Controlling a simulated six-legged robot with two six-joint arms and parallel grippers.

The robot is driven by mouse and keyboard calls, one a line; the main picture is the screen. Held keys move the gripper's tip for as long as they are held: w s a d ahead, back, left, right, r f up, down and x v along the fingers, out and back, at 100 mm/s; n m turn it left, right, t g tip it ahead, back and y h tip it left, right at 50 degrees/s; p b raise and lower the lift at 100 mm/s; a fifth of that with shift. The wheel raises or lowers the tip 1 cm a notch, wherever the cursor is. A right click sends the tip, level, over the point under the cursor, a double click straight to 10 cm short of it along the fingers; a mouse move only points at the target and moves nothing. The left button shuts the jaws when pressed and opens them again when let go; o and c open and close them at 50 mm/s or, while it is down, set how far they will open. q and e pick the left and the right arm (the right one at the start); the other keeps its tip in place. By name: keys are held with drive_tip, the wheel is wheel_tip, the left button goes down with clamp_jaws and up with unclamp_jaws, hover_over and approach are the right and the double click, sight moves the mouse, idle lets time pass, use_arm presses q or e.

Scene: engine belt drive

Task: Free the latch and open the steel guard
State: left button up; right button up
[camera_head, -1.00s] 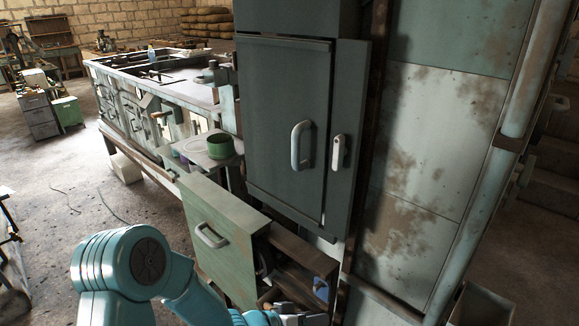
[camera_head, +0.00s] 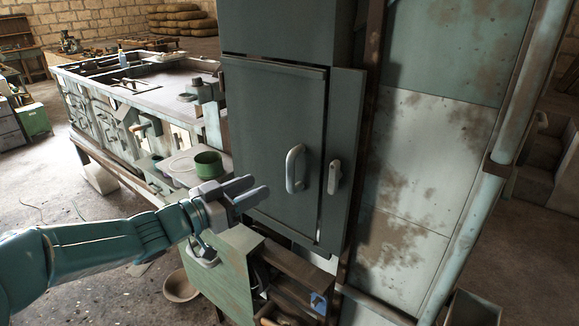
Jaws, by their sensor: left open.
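The steel guard (camera_head: 268,140) is a dark grey-green door on the tall cabinet, and it looks closed. A pale bar handle (camera_head: 294,169) stands near its right edge. The latch (camera_head: 334,177), a small pale lever, sits upright on the frame strip just right of the door. My left gripper (camera_head: 256,191) is open and empty, its fingers pointing right toward the door's lower left part. It is left of the handle and latch, and I see no contact with either. My right gripper is not in view.
A green pot (camera_head: 208,164) stands on a small shelf behind the gripper. A brown bowl (camera_head: 180,286) lies on the floor. A long workbench (camera_head: 150,92) runs along the left.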

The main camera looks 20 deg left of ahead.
sight(287, 172)
use_arm(q)
drive_tip(key=p+x, duration=0.2)
drive_tip(key=x, duration=0.9)
drive_tip(key=shift+d, duration=0.1)
drive_tip(key=shift+c, duration=0.2)
clamp_jaws()
